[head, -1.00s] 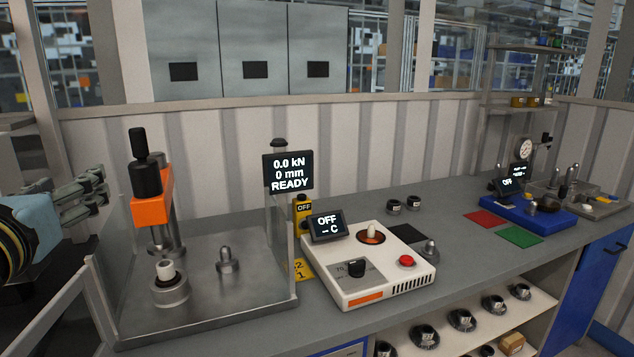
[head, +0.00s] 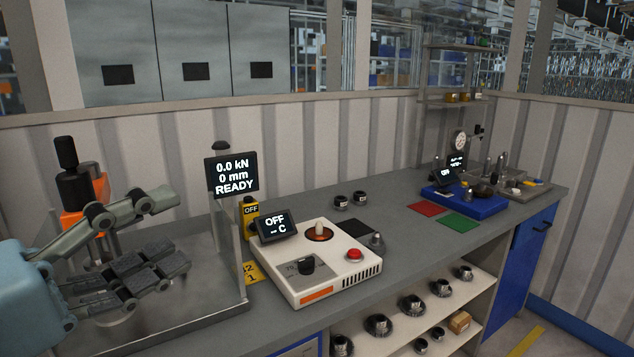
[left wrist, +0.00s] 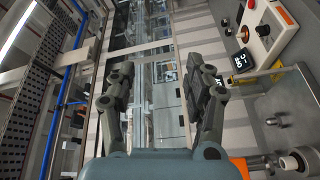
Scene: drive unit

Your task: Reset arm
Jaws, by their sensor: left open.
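My left gripper (head: 168,229) is in the head view at the lower left, in front of the press with the orange head (head: 85,205). Its two dark jointed fingers are spread and nothing is between them. It covers much of the press base. The left wrist view shows the same open fingers (left wrist: 160,88) with empty space between them, facing the wall and cabinets. My right gripper is in neither view.
The press display (head: 232,175) reads 0.0 kN, 0 mm, READY. Right of it stands a white heater unit (head: 330,275) with an OFF display (head: 274,226). Red (head: 426,208) and green (head: 459,222) mats and a blue fixture (head: 465,203) lie farther right.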

